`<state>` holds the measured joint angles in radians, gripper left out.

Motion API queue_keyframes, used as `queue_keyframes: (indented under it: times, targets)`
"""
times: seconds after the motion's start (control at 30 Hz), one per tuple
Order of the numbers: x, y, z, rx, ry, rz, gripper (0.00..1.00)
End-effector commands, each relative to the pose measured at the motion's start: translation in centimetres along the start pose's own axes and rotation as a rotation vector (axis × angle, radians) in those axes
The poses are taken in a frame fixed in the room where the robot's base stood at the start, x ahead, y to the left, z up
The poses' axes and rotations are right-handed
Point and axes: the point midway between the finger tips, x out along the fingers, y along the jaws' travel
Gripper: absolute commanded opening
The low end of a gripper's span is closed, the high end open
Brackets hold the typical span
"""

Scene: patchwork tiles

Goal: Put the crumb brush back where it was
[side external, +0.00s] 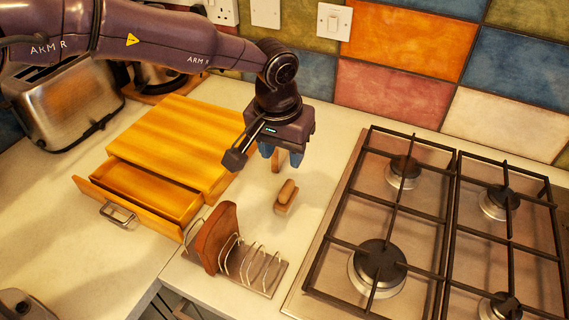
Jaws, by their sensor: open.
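The crumb brush (286,194), a small wooden-looking block with a rounded top, appears to be the piece lying on the pale worktop between the toast rack and the hob. My gripper (281,155) is open, pointing down above and slightly behind the brush, with its blue fingertips apart. Nothing shows held between them. A small brown piece shows just under the fingertips, partly hidden by them; I cannot tell what it is. A wooden box (165,135) stands to the left with its front drawer (150,193) pulled out; the drawer looks empty.
A wire toast rack (262,270) holding one brown slice (216,238) stands in front of the brush. The gas hob (430,225) fills the right side. A steel toaster (62,100) stands at the left. Bare worktop lies around the brush. A tiled wall is behind.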

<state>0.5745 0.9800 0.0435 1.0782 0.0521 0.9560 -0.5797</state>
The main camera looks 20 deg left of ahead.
Motion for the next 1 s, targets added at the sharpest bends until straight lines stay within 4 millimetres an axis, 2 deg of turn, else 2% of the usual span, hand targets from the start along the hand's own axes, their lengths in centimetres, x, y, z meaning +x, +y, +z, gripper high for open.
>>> queue_keyframes:
  times: [0.1,0.37,0.47,0.57,0.73,0.87,1.0]
  targets:
    - [-0.7,0.0,0.0,0.000,0.000,0.000,0.44]
    - [-0.9,-0.1,0.0,-0.001,0.001,0.000,0.44]
    - [-2.4,-1.1,-0.3,-0.005,0.010,0.006,0.44]
    - [-5.9,-3.5,-0.6,-0.013,0.029,0.019,0.44]
    - [-13.7,-10.0,0.7,-0.023,0.078,0.044,0.44]
    - [-18.8,-14.9,3.5,-0.024,0.124,0.057,0.44]
    - [-22.8,-19.6,8.0,-0.022,0.176,0.060,0.44]
